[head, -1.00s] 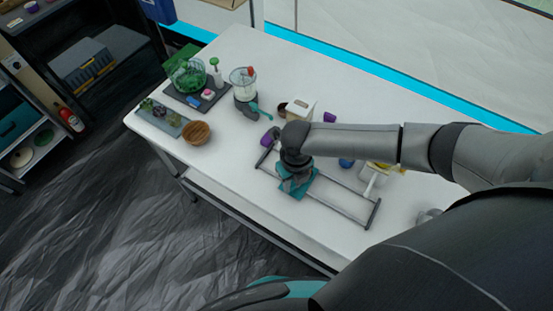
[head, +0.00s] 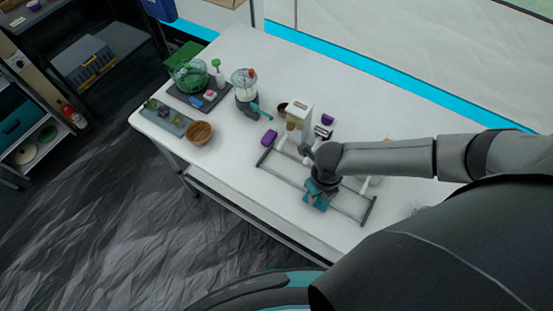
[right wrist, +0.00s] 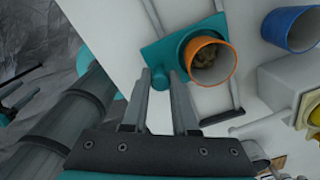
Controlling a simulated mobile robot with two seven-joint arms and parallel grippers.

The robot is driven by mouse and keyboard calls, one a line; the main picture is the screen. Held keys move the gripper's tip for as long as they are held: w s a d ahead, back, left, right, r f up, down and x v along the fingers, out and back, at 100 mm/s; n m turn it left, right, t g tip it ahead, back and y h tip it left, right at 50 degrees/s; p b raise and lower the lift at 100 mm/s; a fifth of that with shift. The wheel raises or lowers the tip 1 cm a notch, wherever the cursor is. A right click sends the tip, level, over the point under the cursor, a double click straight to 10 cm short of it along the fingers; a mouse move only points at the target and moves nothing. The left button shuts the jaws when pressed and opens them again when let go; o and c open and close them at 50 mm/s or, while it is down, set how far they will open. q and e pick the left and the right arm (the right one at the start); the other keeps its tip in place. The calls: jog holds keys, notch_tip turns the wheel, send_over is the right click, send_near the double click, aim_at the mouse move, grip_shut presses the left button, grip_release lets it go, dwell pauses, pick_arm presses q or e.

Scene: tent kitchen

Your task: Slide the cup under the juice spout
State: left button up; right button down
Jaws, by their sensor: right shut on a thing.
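An orange-rimmed cup (right wrist: 211,62) with something brown in its bottom sits on a teal sled (right wrist: 160,52) in the right wrist view. In the head view the teal sled (head: 315,201) lies across a grey rail frame (head: 281,178); the cup is hidden there by my arm. My right gripper (right wrist: 164,76) has its fingers at the teal sled's edge, beside the cup, shut on the sled. A pale dispenser block with a wood-coloured front (head: 291,124) stands behind the rails. I cannot tell which part is the juice spout.
A blue cup (right wrist: 290,28) and a pale box with a yellow part (right wrist: 311,110) stand near the sled. The table's front edge runs close to the rails.

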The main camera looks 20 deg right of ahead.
jog(key=shift+s+d+p, duration=0.35)
jog(key=shift+s+d, duration=0.35)
jog(key=shift+s, duration=0.2)
jog(key=shift+s+d+p, duration=0.3)
jog(key=shift+s+d, duration=0.35)
jog(key=shift+s, duration=0.2)
jog(key=shift+s+d+p, duration=0.35)
jog(key=shift+s+d, duration=0.5)
jog(key=shift+s, duration=0.2)
jog(key=shift+s+d+p, duration=0.3)
jog(key=shift+s+d, duration=0.5)
jog(key=shift+s, duration=0.25)
jog(key=c, duration=0.7)
grip_release()
jog(key=shift+r, duration=0.1)
notch_tip(320, 180, up, 7)
jog(key=p, duration=0.6)
jog(key=shift+p, duration=0.4)
